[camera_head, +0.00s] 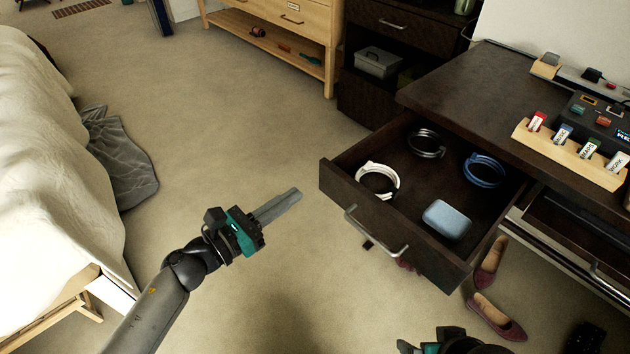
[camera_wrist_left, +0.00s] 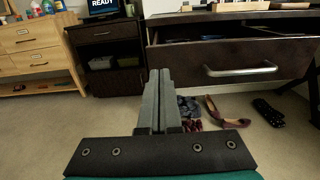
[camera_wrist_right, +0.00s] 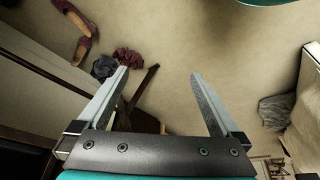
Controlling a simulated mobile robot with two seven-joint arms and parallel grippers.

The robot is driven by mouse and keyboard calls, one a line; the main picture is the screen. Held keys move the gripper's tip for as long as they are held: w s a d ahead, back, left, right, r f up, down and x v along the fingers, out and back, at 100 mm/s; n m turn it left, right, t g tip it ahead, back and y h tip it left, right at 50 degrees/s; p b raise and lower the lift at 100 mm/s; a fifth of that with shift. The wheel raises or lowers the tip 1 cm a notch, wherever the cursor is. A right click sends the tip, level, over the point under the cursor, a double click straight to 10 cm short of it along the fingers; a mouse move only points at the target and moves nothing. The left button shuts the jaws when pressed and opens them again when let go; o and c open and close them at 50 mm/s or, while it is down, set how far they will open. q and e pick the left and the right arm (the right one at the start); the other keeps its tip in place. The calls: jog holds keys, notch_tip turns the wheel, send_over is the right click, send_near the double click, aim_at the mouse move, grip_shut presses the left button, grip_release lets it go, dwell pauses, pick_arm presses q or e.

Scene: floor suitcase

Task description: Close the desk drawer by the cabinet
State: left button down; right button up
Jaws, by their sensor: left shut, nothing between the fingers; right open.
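The desk drawer (camera_head: 345,195) is dark brown and stands pulled out of the dark desk (camera_head: 460,85). Its silver bar handle (camera_head: 375,232) is on the front panel. The dark cabinet (camera_head: 365,100) is behind the drawer, beside the desk. My left gripper (camera_head: 292,198) is shut and empty, in front of the drawer and to its left, apart from it. In the left wrist view the drawer front (camera_wrist_left: 225,50) is ahead and right of the shut fingers (camera_wrist_left: 159,82). My right gripper (camera_wrist_right: 160,73) is open and empty over the floor; only part of it shows low in the head view.
Inside the drawer lie a white ring (camera_head: 378,178), a dark ring (camera_head: 427,143), a blue ring (camera_head: 484,170) and a light-blue case (camera_head: 447,220). Red shoes (camera_head: 497,318) are on the floor below. A bed (camera_head: 45,160) is at left.

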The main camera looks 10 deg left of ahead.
aim_at(327, 173)
pick_arm(q)
jog(key=x, duration=0.5)
jog(key=shift+w+d+b, duration=0.15)
jog(key=shift+w+b, duration=0.05)
jog(key=shift+b, duration=0.1)
jog(key=shift+x, duration=0.75)
pick_arm(e)
jog(key=shift+r, duration=1)
jog(key=shift+f, duration=0.1)
